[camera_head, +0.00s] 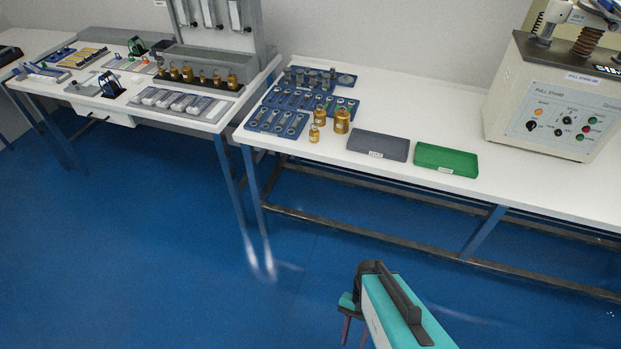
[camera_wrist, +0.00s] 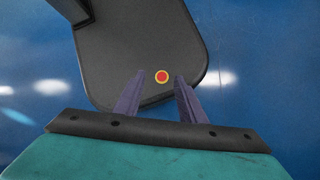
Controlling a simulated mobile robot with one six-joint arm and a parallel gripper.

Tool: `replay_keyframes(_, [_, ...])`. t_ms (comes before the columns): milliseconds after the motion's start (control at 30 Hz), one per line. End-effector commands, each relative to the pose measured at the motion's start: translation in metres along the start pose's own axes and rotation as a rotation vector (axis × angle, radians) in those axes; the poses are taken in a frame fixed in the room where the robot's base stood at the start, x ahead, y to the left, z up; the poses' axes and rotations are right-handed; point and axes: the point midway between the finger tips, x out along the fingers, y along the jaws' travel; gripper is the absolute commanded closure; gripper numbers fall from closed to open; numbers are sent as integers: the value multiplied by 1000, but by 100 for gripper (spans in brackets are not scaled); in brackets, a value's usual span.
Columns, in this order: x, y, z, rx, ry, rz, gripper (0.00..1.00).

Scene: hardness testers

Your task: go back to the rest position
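My gripper (camera_wrist: 155,95) shows in the wrist view with its two purple fingers apart and nothing between them. Below it in that view is a dark grey rounded plate with a red and yellow button, seemingly part of my own base, over the blue floor. In the head view my gripper (camera_head: 352,329) hangs at the bottom, in front of the tables and away from everything on them. Its fingertips are small there and partly hidden by the teal arm link.
The right white table (camera_head: 430,192) holds a grey tray (camera_head: 378,145), a green tray (camera_head: 446,159), brass weights (camera_head: 342,121), blue racks (camera_head: 278,121) and a pull-stand machine (camera_head: 560,110). The left table (camera_head: 60,92) carries tools and brass weights. The blue floor (camera_head: 150,230) in front is clear.

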Motion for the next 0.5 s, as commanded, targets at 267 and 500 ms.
replay_keyframes(267, [-6, 24, -29, -350, 130, 107, 63])
replay_keyframes(500, [-6, 22, -33, -481, 141, 112, 63])
